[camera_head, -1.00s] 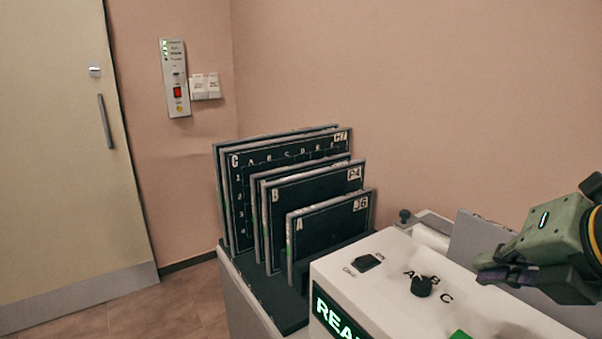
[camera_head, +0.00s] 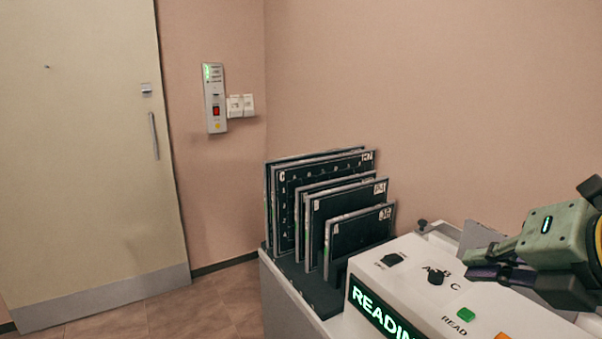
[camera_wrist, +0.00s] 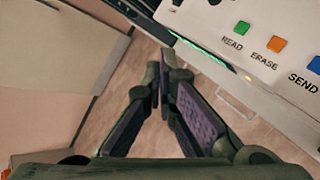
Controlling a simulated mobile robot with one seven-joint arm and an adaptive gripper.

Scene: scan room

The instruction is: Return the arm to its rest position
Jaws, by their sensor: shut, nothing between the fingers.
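My gripper (camera_head: 474,263) is at the right of the head view, above the white reader console (camera_head: 415,262). It is green with dark purple finger pads. In the wrist view my gripper (camera_wrist: 158,72) has its fingertips together with nothing between them. The fingers are apart from the console (camera_wrist: 262,70) beside them, with the floor visible below.
The console has a dial, green READ button (camera_head: 466,314), orange ERASE button (camera_wrist: 277,43) and blue SEND button (camera_wrist: 315,65). A rack (camera_head: 310,288) of dark lettered plates stands left of it. A wall panel (camera_head: 215,98) and door (camera_head: 90,150) are beyond. Floor at left is clear.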

